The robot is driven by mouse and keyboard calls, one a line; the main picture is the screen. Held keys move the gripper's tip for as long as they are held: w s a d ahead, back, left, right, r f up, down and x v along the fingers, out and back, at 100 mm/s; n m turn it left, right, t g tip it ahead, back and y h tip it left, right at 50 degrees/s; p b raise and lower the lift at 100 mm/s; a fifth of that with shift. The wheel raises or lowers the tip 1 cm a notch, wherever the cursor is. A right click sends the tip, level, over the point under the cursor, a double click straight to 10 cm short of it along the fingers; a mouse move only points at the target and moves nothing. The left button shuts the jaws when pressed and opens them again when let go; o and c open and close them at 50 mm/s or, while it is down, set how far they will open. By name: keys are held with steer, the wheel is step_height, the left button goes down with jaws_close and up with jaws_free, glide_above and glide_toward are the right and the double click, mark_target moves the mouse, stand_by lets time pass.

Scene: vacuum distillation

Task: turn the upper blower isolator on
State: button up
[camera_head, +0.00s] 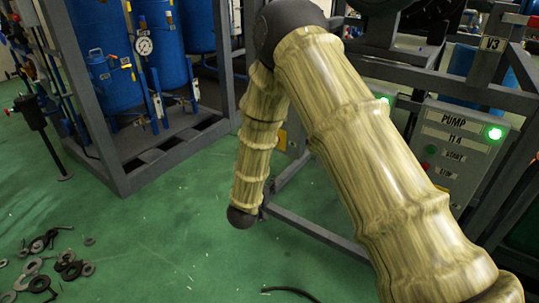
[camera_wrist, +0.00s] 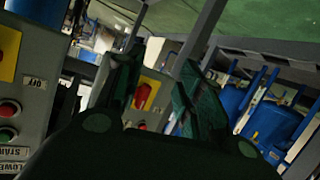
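A red rotary handle (camera_wrist: 141,96) on a yellow plate (camera_wrist: 153,84) shows between my fingers in the wrist view, some way beyond the tips. I cannot tell whether it is the upper blower isolator or whether it is on or off. My gripper (camera_wrist: 155,72) is open and empty, its two dark fingers apart. Another yellow plate (camera_wrist: 8,52) is cut by the left edge, above an OFF label (camera_wrist: 35,82).
In the wrist view, a grey box with a red button (camera_wrist: 9,108) and a green button (camera_wrist: 6,135) stands close at left. The pump panel (camera_head: 462,135) has a lit green lamp. Blue tanks (camera_head: 112,72) stand in a grey frame (camera_head: 88,95). Black rings (camera_head: 72,268) litter the green floor.

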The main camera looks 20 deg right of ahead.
steer(key=w+a+r+m+g+h+b, duration=0.1)
steer(key=w+a+r+m+h+b, duration=0.2)
steer(key=w+r+m+h+b, duration=0.7)
steer(key=w+d+f+n+y+b, duration=0.1)
steer(key=w+d+n+y+b, duration=0.2)
steer(key=d+b, duration=0.4)
steer(key=shift+w+d+f+n, duration=0.2)
steer(key=shift+w+d+n, duration=0.15)
steer(key=shift+d+n, duration=0.45)
steer(key=shift+d, duration=0.15)
steer(key=shift+c, duration=0.3)
jaws_close()
